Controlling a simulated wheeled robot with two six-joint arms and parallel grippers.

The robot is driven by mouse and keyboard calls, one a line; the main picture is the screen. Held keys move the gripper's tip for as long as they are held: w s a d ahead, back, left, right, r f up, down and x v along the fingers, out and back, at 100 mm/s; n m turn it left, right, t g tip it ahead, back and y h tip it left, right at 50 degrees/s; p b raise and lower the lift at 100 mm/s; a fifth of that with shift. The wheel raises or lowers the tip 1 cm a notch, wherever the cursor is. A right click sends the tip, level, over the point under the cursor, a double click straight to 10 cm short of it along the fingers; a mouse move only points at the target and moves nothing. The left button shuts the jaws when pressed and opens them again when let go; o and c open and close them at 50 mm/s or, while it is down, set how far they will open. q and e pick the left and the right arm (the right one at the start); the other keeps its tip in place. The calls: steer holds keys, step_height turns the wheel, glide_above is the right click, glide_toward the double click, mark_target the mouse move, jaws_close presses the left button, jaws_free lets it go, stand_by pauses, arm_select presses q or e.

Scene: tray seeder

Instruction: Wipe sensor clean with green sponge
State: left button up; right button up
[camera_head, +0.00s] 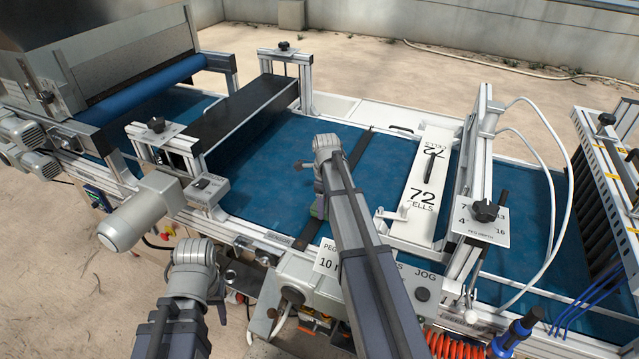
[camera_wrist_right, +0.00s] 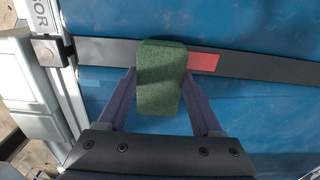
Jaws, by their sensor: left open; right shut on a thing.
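The green sponge (camera_wrist_right: 161,80) is held between the two fingers of my right gripper (camera_wrist_right: 164,100), over the dark strip that crosses the blue belt. In the head view only a sliver of green (camera_head: 317,211) shows beside my right arm, and the right fingers are hidden. A dark sensor block (camera_wrist_right: 47,52) sits on the side rail, left of the sponge and apart from it, near a label ending in "OR". My left gripper (camera_head: 194,262) is open, in front of the machine's near rail; its fingertips are not clear.
The dark strip (camera_wrist_right: 105,50) has a red patch (camera_wrist_right: 204,63) right of the sponge. A white "72 CELLS" plate (camera_head: 425,200) stands right of my right arm. A black cover (camera_head: 240,112) spans the belt (camera_head: 285,150) at left. A grey motor (camera_head: 140,212) juts out near my left arm.

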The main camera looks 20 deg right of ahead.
steer(key=shift+w+a, duration=0.1)
steer(key=shift+a, duration=0.1)
steer(key=shift+d, duration=0.25)
steer(key=shift+w+a, duration=0.4)
steer(key=shift+a, duration=0.2)
arm_select(q)
steer(key=shift+w+a, duration=0.25)
steer(key=shift+a, duration=0.25)
arm_select(e)
steer(key=shift+w, duration=0.15)
